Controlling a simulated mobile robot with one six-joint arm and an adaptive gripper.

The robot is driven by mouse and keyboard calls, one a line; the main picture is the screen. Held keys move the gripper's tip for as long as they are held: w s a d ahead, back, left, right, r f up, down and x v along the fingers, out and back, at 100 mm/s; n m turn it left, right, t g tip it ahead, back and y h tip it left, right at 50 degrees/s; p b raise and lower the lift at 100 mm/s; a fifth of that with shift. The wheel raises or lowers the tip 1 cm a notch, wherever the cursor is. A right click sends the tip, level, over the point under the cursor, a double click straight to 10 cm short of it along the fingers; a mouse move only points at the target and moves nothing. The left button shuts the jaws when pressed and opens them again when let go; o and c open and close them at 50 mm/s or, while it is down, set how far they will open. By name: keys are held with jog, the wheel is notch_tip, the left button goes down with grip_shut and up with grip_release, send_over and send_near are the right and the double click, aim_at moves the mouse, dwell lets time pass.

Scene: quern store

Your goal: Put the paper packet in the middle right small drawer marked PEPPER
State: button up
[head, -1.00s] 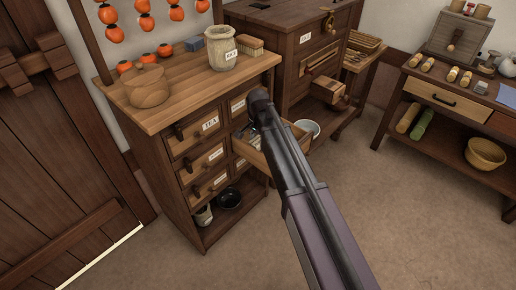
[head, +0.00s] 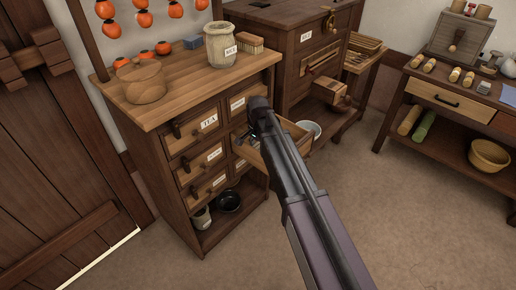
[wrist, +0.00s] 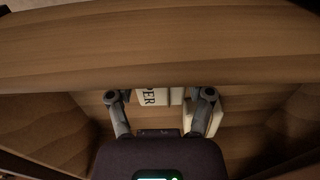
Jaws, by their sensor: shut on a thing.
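In the head view, the middle right small drawer (head: 297,142) of the cabinet is pulled out. My gripper (wrist: 158,96) is at this drawer, low under the counter edge; in the head view my arm hides most of it. In the wrist view its two fingers are on either side of a pale paper packet (wrist: 172,97) with dark letters ending "PER", and are shut on it. The packet is over or inside the drawer; whether it touches the bottom cannot be told. Another pale block (wrist: 214,118) shows behind the right finger. The drawer's own label is hidden.
A wooden board (wrist: 160,45) spans the top of the wrist view, close to the fingers. A dark chest (head: 300,30) stands right of the cabinet.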

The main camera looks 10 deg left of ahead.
aim_at(258, 147)
jog(key=o, duration=1)
jog(key=shift+r, duration=0.1)
notch_tip(258, 147, up, 12)
jog(key=p, duration=1.2)
dwell(0.5)
jog(key=s+d+n, duration=0.2)
jog(key=s+d, duration=0.3)
jog(key=d, duration=0.5)
jog(key=s+d+n, duration=0.2)
jog(key=s+d, duration=0.4)
jog(key=d, duration=0.5)
jog(key=s+d+n, duration=0.2)
jog(key=s+d, duration=0.3)
jog(key=d, duration=0.5)
jog(key=shift+s+d, duration=0.2)
jog(key=shift+d, duration=0.1)
